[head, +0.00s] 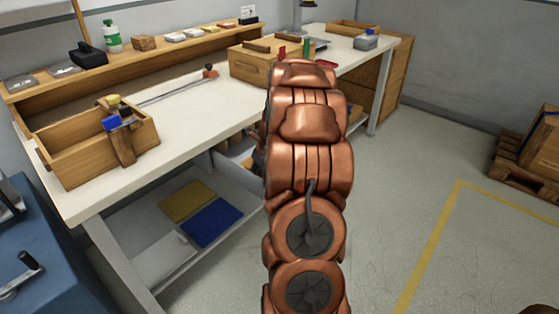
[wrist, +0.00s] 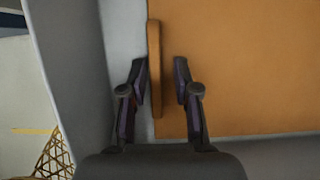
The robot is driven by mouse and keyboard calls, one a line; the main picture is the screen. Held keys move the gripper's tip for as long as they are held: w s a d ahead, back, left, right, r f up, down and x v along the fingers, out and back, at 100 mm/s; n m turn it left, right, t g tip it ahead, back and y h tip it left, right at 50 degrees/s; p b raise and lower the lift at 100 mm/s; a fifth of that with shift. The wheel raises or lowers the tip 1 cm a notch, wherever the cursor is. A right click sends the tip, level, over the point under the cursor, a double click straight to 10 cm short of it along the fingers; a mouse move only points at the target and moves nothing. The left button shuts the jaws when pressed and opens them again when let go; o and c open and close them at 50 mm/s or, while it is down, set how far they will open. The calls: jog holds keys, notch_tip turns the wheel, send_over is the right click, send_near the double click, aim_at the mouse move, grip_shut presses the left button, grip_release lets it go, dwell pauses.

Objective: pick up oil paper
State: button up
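In the wrist view my gripper (wrist: 160,68) has its two fingers apart. A narrow tan strip or panel edge (wrist: 154,45) lies between the fingertips, nearer the left one, with a gap on the right. A wide flat orange-brown surface (wrist: 245,70) fills the right of that view. I cannot tell whether either of these is the oil paper. In the head view my copper arm hides the gripper. Flat yellow (head: 187,201) and blue (head: 212,222) sheets or pads lie on the lower shelf; I cannot tell whether either is oil paper.
The white workbench (head: 190,115) carries an open wooden box (head: 75,165) with brushes at the left and a wooden crate (head: 248,68) farther back. A blue machine (head: 30,260) stands at lower left. The floor right of my arm is clear up to a pallet (head: 515,170).

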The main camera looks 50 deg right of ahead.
grip_shut()
jog(key=shift+b, duration=0.6)
